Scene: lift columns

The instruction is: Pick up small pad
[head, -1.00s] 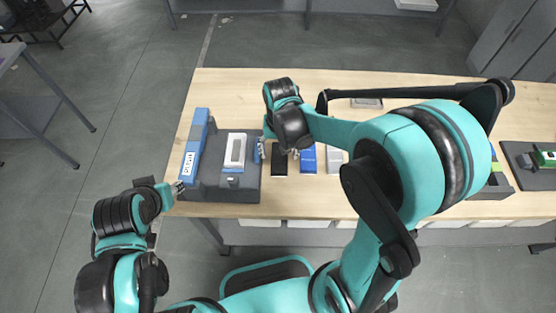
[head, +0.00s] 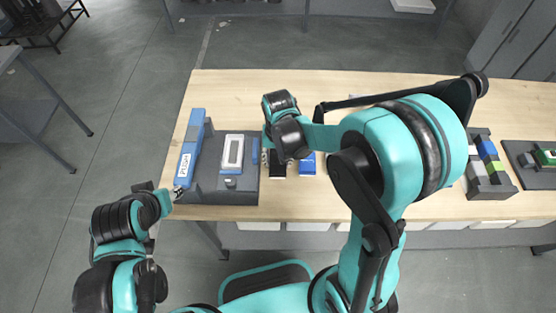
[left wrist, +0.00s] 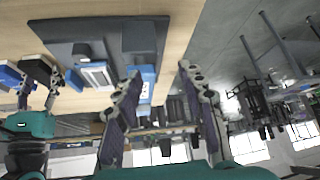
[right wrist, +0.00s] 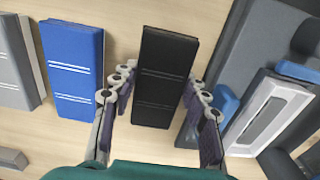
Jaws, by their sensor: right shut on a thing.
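A flat black pad (right wrist: 165,75) with thin lines across it lies between the fingers of my right gripper (right wrist: 160,85), which is shut on it. In the head view the pad (head: 278,171) shows partly, below the right wrist; the fingers there are mostly hidden by the arm. A blue pad (right wrist: 73,65) and a grey pad (right wrist: 15,65) lie beside it on the table. My left gripper (left wrist: 158,75) is open and empty. In the head view it is at the table's front left corner, by the end of a blue labelled box (head: 190,150).
A dark grey fixture (head: 212,185) holding a white framed part (head: 232,152) stands left of the pads. A rack of coloured blocks (head: 488,165) and a dark tray with a green part (head: 545,157) are at the right.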

